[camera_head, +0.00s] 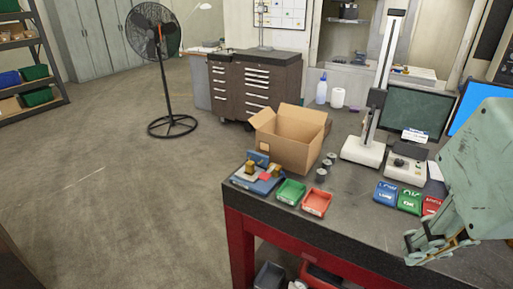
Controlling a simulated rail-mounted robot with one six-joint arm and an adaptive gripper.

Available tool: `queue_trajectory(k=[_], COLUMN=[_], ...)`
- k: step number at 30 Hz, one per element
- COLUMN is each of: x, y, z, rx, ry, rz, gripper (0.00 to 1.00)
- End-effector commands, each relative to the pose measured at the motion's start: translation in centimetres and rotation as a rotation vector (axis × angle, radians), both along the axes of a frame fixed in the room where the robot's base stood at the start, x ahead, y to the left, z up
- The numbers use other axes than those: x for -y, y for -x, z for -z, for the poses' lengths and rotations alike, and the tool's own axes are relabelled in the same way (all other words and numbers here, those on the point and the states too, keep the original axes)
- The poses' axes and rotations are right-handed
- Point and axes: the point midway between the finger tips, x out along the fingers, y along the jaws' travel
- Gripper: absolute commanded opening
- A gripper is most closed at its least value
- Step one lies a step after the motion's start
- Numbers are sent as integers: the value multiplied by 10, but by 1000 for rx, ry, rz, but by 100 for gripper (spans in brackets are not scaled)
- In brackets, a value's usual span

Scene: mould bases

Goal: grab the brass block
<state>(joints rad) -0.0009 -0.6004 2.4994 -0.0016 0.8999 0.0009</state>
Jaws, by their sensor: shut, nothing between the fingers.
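A small brass-coloured block (250,168) stands on a blue tray or base (262,187) near the table's left corner. A second small brownish piece (275,170) and a red piece (266,177) are beside it, too small to make out well. My gripper (432,247) is at the lower right, over the dark tabletop. It is shut and empty, well to the right of the brass block and apart from it. Part of the table behind my gripper is hidden by my arm.
A green bin (290,192) and a red bin (317,203) sit right of the blue base. An open cardboard box (288,147) stands behind. Small metal cylinders (326,168), a measuring stand (364,150) and coloured trays (409,201) are further right. The front middle tabletop (350,225) is clear.

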Motion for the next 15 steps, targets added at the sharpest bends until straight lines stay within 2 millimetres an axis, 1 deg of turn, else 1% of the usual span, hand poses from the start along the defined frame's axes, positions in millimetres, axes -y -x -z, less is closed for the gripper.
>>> queue_trajectory(k=[5,12,15], x=[0,0,0], y=[0,0,0], z=[0,0,0], rx=[0,0,0], ry=[0,0,0], rz=[0,0,0], gripper=[0,22,23])
